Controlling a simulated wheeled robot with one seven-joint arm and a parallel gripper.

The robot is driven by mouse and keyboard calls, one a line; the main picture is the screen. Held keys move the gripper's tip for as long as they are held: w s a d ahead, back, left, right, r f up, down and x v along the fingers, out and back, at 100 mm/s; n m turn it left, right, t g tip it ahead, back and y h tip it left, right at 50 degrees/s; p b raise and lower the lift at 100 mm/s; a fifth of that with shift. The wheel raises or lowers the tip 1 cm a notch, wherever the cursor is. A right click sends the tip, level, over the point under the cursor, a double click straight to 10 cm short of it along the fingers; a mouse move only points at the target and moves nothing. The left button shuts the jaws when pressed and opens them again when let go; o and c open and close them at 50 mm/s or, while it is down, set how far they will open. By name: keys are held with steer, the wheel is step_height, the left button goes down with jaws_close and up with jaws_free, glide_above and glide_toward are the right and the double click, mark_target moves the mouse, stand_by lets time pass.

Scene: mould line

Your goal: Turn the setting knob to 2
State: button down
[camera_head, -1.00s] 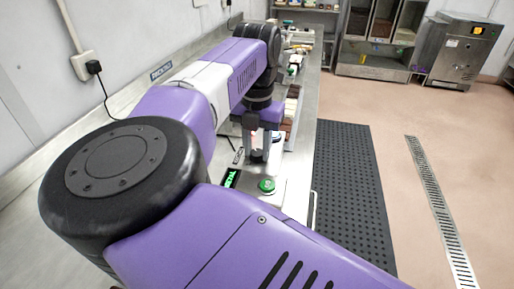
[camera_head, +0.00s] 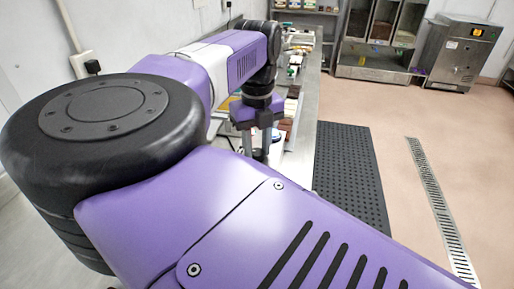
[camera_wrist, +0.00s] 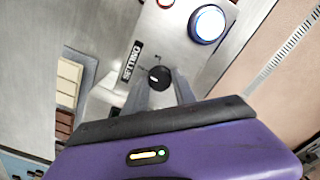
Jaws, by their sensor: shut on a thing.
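The setting knob (camera_wrist: 159,76) is a small round black knob on a grey metal panel (camera_wrist: 185,45) in the wrist view. My gripper (camera_wrist: 160,92) reaches down to it with one finger on each side, shut on it. A black label (camera_wrist: 131,61) with white letters sits left of the knob. No number at the knob can be read. In the head view my gripper (camera_head: 258,150) points down over the bench, and my own arm hides the knob and most of the panel.
A round white button (camera_wrist: 208,24) with a blue rim and a small red-ringed light (camera_wrist: 165,3) are on the same panel. Cream bars (camera_wrist: 68,80) and brown bars (camera_wrist: 64,125) lie to the left. A black floor mat (camera_head: 349,175) lies right of the bench.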

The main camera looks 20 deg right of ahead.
mark_target(257, 152)
steer(key=shift+r+n, duration=0.1)
steer(key=shift+n, duration=0.4)
steer(key=c, duration=1)
jaws_free()
steer(key=shift+r, duration=3.85)
